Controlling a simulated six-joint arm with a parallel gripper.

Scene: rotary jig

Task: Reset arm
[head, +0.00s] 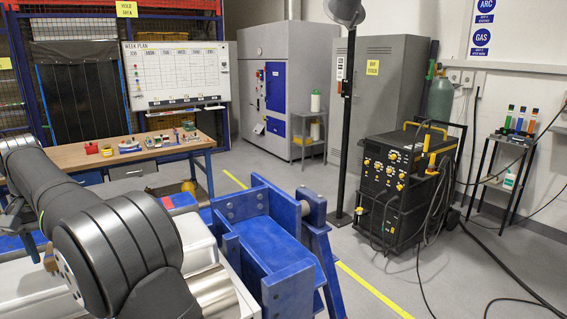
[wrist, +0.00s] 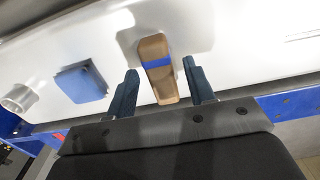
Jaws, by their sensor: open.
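My gripper (wrist: 160,66) shows in the wrist view with its two dark blue-grey fingers spread apart. A tan block with a blue band (wrist: 153,48) shows in the gap between the fingers, by a white surface (wrist: 235,50). I see room on both sides of the block; whether it is level with the fingertips, I cannot tell. In the head view my dark arm fills the lower left and my gripper is out of sight. The blue jig frame (head: 270,245) stands right of my arm.
A blue square piece (wrist: 82,82) and a white ring-shaped part (wrist: 18,97) sit left of the fingers. A wooden workbench (head: 155,152) with small items stands behind my arm. A black welding machine (head: 400,185) stands at right. Open floor lies between it and the jig.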

